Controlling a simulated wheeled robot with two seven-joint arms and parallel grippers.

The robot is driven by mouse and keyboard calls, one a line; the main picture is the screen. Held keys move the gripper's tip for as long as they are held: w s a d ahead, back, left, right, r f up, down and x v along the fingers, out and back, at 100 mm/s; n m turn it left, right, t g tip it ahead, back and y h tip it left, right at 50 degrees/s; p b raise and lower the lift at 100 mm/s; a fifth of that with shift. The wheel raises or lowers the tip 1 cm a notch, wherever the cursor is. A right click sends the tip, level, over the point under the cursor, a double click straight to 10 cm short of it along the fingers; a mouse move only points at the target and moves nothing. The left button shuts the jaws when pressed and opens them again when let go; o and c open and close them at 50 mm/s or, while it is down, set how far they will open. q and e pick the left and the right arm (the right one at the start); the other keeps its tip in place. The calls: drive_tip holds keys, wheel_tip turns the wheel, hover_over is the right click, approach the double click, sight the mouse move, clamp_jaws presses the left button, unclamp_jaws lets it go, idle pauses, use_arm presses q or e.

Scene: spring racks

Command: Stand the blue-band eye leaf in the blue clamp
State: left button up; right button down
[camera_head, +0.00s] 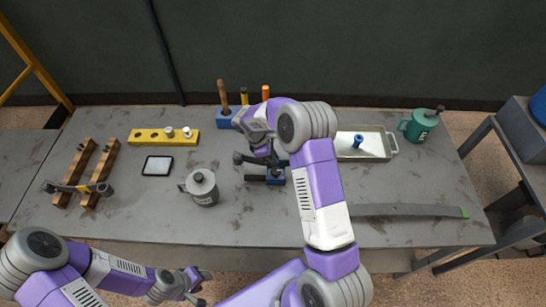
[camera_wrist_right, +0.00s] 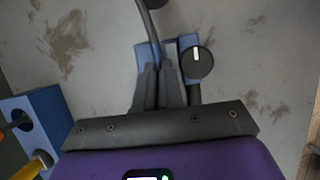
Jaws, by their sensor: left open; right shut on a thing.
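My right gripper (camera_head: 268,160) is shut on a dark grey eye leaf (camera_head: 245,159) at the blue clamp (camera_head: 275,177). One rolled eye of the leaf shows at the left of the gripper. In the right wrist view the leaf (camera_wrist_right: 148,28) rises past the fingertips (camera_wrist_right: 166,70), over the blue clamp (camera_wrist_right: 188,43) with its round black knob (camera_wrist_right: 197,62). The blue band is not visible, and I cannot tell whether the leaf is seated in the jaws. My left gripper (camera_head: 193,285) is open and empty before the table's front edge.
Another eye leaf (camera_head: 75,188), yellow-banded, lies across two wooden bars. A flat green-tipped leaf (camera_head: 410,211) lies front right. A grey can (camera_head: 202,188), black tablet (camera_head: 157,166) and yellow holed block (camera_head: 150,137) stand left.

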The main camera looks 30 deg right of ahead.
drive_tip(key=shift+f, duration=0.15)
idle(0.5)
drive_tip(key=shift+f+b, duration=0.35)
drive_tip(key=shift+f+b, duration=0.5)
drive_tip(key=shift+f, duration=0.25)
idle(0.3)
drive_tip(key=shift+r, duration=0.25)
drive_tip(key=shift+r+p, duration=0.35)
drive_tip(key=shift+p, duration=0.1)
drive_tip(key=shift+r+p, duration=0.35)
drive_tip(key=shift+r, duration=0.1)
idle(0.5)
drive_tip(key=shift+r, duration=0.35)
drive_tip(key=shift+r+p, duration=0.1)
drive_tip(key=shift+p, duration=0.25)
drive_tip(key=shift+f+b, duration=0.3)
drive_tip(key=shift+f, duration=0.1)
idle(0.6)
